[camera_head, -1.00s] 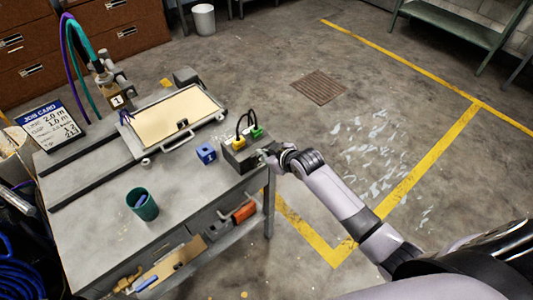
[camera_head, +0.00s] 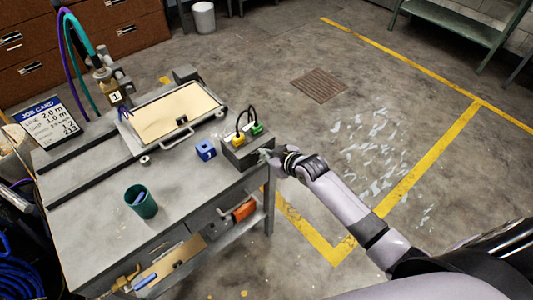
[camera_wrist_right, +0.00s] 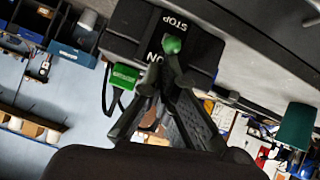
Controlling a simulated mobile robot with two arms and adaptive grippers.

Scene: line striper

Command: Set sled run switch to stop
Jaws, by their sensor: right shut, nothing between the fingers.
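The dark switch box (camera_head: 246,150) stands at the right edge of the grey workbench, with yellow and green plugs and black cables on top. In the right wrist view its black face (camera_wrist_right: 200,50) carries the words STOP and ON. A small lever with a green knob (camera_wrist_right: 173,45) sits between the two words; I cannot tell which way it is set. My right gripper (camera_head: 268,155) is at the box's right side, shut and empty. In the wrist view its fingertips (camera_wrist_right: 160,68) are close beside the green knob and partly cover the ON label; contact is unclear. My left gripper is out of view.
A blue block (camera_head: 205,150), a green cup (camera_head: 141,202) and a framed tan panel (camera_head: 175,112) are on the workbench (camera_head: 100,215). A job card (camera_head: 47,124) stands at the left. The floor right of the bench is open, with yellow lines.

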